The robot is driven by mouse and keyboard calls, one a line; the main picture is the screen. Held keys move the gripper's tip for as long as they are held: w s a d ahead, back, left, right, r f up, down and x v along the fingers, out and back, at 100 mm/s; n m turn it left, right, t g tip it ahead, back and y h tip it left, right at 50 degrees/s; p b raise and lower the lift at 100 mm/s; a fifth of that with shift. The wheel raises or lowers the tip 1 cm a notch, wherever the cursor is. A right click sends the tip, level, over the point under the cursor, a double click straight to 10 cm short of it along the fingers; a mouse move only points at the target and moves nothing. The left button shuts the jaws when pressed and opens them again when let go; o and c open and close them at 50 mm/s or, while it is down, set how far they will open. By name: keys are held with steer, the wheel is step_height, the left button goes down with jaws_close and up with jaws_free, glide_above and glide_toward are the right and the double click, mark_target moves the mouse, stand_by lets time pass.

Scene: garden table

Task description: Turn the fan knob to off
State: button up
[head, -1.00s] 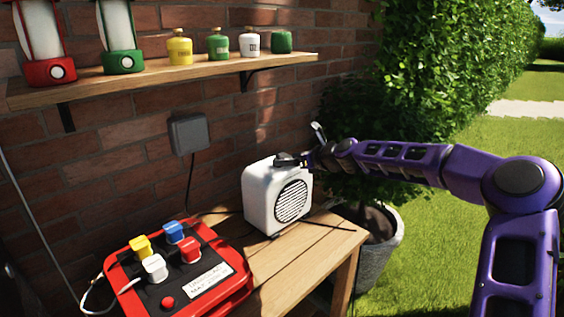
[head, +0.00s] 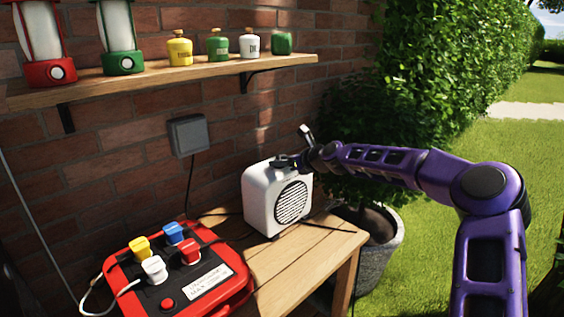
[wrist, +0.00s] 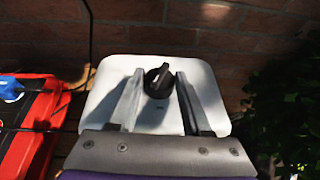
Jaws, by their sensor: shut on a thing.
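The fan (head: 264,208) is a white box with a round black grille on its front, standing on the wooden table. Its black knob (wrist: 158,82) is on the top face and shows in the wrist view, with a raised grip bar set at a slant. My gripper (wrist: 155,88) is over the top of the fan, its two fingers on either side of the knob and shut on it. In the head view my gripper (head: 290,164) hides most of the knob. A small dark mark (wrist: 160,109) on the fan's top is too small to read.
A red power box (head: 240,290) with several coloured plugs stands on the table (head: 290,268) left of the fan. A brick wall and a shelf (head: 200,72) with lanterns and canisters are behind. A potted bush (head: 380,262) is at right.

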jaws_close()
steer(key=shift+g+p, duration=0.3)
steer(key=shift+p, duration=0.05)
steer(key=shift+w+d+r+n+g+y+p, duration=0.15)
steer(key=shift+r+n+g+y+p, duration=0.1)
steer(key=shift+n+g+y+p, duration=0.55)
steer(key=n+g+y+p, duration=0.1)
steer(key=n+p, duration=0.1)
steer(key=n+g+p, duration=0.1)
steer(key=g+p, duration=0.1)
steer(key=p, duration=0.1)
steer(key=shift+w+f+n+y, duration=0.1)
steer(key=shift+w+n+y, duration=0.05)
steer(key=shift+n+y, duration=0.25)
steer(key=shift+d+f+n+g+p, duration=0.1)
steer(key=shift+n+g+p, duration=0.45)
steer(key=shift+p, duration=0.2)
steer(key=o, duration=1)
jaws_free()
steer(key=shift+o, duration=0.2)
